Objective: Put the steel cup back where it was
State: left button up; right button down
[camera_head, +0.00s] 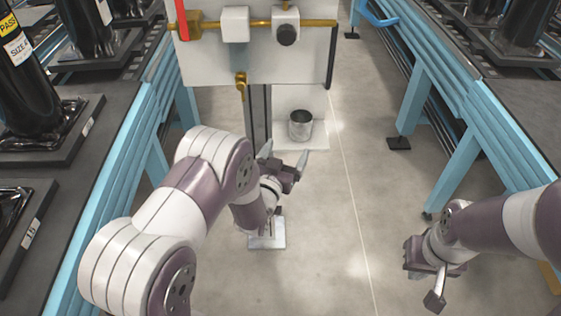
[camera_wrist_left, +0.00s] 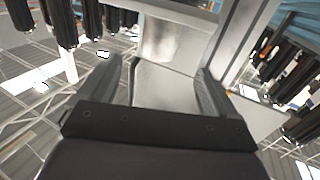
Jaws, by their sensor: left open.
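The steel cup (camera_head: 301,125) stands upright on a small pale shelf (camera_head: 318,142) at the foot of the white panel. My left gripper (camera_head: 285,156) is open and empty, just in front of the shelf and a little to the left of the cup, apart from it. In the left wrist view, a shiny grey surface that looks like the cup (camera_wrist_left: 174,42) shows beyond the two spread fingers (camera_wrist_left: 158,68). My right gripper (camera_head: 434,278) hangs at the lower right, far from the cup; its jaw opening is unclear.
A white panel (camera_head: 262,62) with brass pipe and valves stands behind, on a grey post. Blue-framed benches (camera_head: 108,170) with black compressors line the left, and another (camera_head: 455,110) the right. A small white base plate (camera_head: 267,241) lies below my left gripper. The middle floor is clear.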

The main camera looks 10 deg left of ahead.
pick_arm(q)
jog(key=s+a+g+y, duration=0.1)
jog(key=s+a+g, duration=0.1)
jog(key=s+g, duration=0.6)
jog(key=s+a+n+g+y, duration=0.1)
jog(key=s+a+g, duration=0.2)
jog(key=s+g, duration=0.5)
jog(key=s+r, duration=0.1)
jog(key=s, duration=0.7)
jog(key=shift+s, duration=0.4)
